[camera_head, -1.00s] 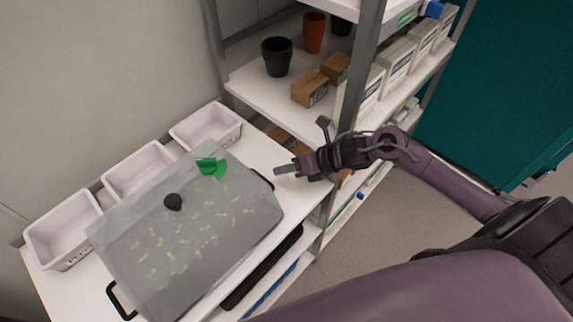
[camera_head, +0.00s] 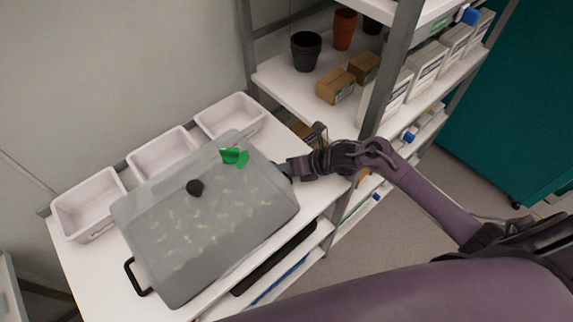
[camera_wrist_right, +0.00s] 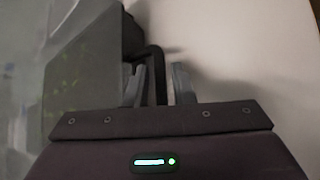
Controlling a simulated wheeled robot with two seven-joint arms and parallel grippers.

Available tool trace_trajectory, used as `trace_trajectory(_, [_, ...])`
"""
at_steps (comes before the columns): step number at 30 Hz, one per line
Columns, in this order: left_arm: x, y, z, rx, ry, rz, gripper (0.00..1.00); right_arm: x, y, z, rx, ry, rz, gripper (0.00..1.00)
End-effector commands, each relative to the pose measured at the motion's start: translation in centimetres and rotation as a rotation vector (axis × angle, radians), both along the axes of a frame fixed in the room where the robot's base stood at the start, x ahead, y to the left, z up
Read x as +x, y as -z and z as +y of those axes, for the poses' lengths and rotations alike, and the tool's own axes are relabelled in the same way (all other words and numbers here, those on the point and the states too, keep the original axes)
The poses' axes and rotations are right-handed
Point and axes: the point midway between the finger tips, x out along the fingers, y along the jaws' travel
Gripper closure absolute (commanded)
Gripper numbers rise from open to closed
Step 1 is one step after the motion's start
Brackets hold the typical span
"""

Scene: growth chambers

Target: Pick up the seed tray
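The seed tray (camera_head: 205,225) stands on the white shelf top. It has a cloudy see-through cover with a black knob, a green piece on top and pale green seedlings showing through. A black handle (camera_head: 138,278) sticks out at its near left end. My right gripper (camera_head: 287,168) is at the opposite end, by the other handle. In the right wrist view that black handle (camera_wrist_right: 157,72) lies between the two open fingers (camera_wrist_right: 161,85), closer to the left one, with a gap on the right. My left gripper is not in view.
Several empty white bins (camera_head: 162,155) line the wall behind the tray. To the right, a shelf rack with an upright post (camera_head: 392,70) holds pots (camera_head: 306,50) and boxes (camera_head: 336,86). A teal cabinet (camera_head: 515,110) stands further right, with bare floor before it.

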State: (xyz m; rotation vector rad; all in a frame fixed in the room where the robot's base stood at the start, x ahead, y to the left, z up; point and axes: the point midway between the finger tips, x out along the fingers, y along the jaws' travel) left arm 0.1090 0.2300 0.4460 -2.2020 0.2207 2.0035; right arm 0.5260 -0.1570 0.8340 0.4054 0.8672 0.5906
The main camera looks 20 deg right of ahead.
Motion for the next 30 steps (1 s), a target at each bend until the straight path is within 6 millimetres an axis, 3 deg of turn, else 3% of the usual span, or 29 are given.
trace_trajectory(2, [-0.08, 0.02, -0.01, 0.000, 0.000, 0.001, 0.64, -0.01, -0.01, -0.02, 0.000, 0.000, 0.000, 0.80])
trace_trajectory(7, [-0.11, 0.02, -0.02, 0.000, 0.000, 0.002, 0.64, -0.01, -0.01, -0.03, 0.000, 0.000, 0.000, 1.00])
trace_trajectory(30, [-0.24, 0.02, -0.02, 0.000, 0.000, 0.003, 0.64, -0.01, -0.02, -0.07, -0.001, 0.001, 0.000, 1.00])
